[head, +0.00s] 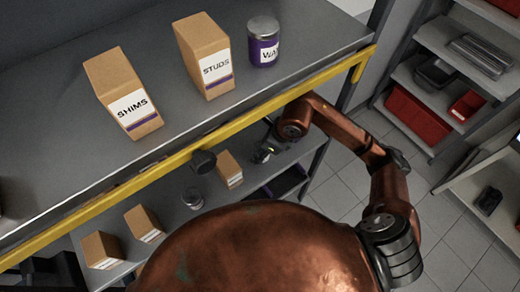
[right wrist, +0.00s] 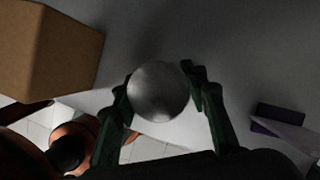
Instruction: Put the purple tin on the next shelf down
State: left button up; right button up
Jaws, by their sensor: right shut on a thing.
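A purple tin (head: 263,45) with a silver lid and a white label reading "WA" stands upright on the upper shelf, right of the studs box. My right gripper (head: 264,152) is below the yellow shelf edge, at the lower shelf, well apart from that tin. In the right wrist view its fingers (right wrist: 160,85) are shut on a round silver-topped thing (right wrist: 159,92). The side of this held thing is hidden, so I cannot tell its colour or whether its base touches the shelf. My left gripper is not in view.
A studs box (head: 200,55) and a shims box (head: 122,92) stand on the upper shelf (head: 60,150). A carton (head: 229,170) is left of my right gripper, a dark purple-edged bin (head: 283,183) right. A silver-lidded container (head: 192,199) stands farther left.

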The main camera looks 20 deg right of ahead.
jog(key=shift+f, duration=0.1)
jog(key=shift+f+b, duration=0.1)
jog(key=shift+b, duration=0.2)
jog(key=o, duration=1.4)
jog(key=shift+r, duration=0.45)
jog(key=shift+b+v, duration=0.45)
jog(key=shift+v, duration=3.1)
